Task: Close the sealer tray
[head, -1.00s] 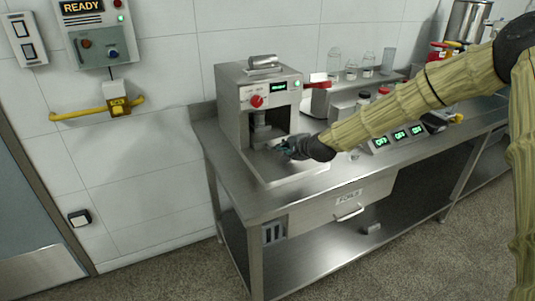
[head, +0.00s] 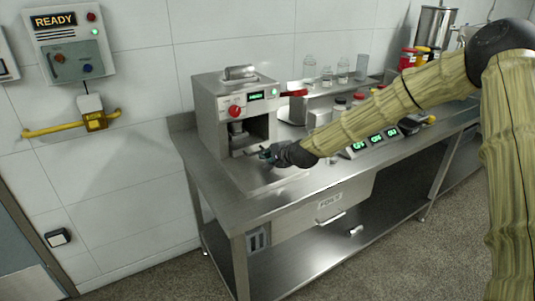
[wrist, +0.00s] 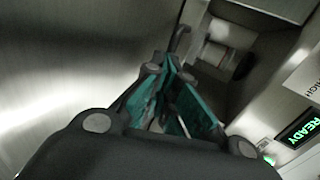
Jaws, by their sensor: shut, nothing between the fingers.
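The sealer (head: 208,110) is a steel machine with a red knob, a green-lit display and an open front bay, standing on the bench. A flat steel plate (head: 262,181) sticks out at its foot; I cannot tell whether this is the tray or the machine's base. My gripper (head: 264,154) is in front of the bay, low over the plate, fingers towards the machine. In the wrist view my gripper (wrist: 172,68) has its teal fingers closed together and empty. Beyond them are dark bracket-like parts and a shiny cylinder (wrist: 214,54). Contact with the tray cannot be made out.
The steel bench (head: 290,203) has a front drawer (head: 330,198) with a handle. Glass jars (head: 326,75) stand on a raised shelf behind. A control box reading READY (head: 66,45) hangs on the wall.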

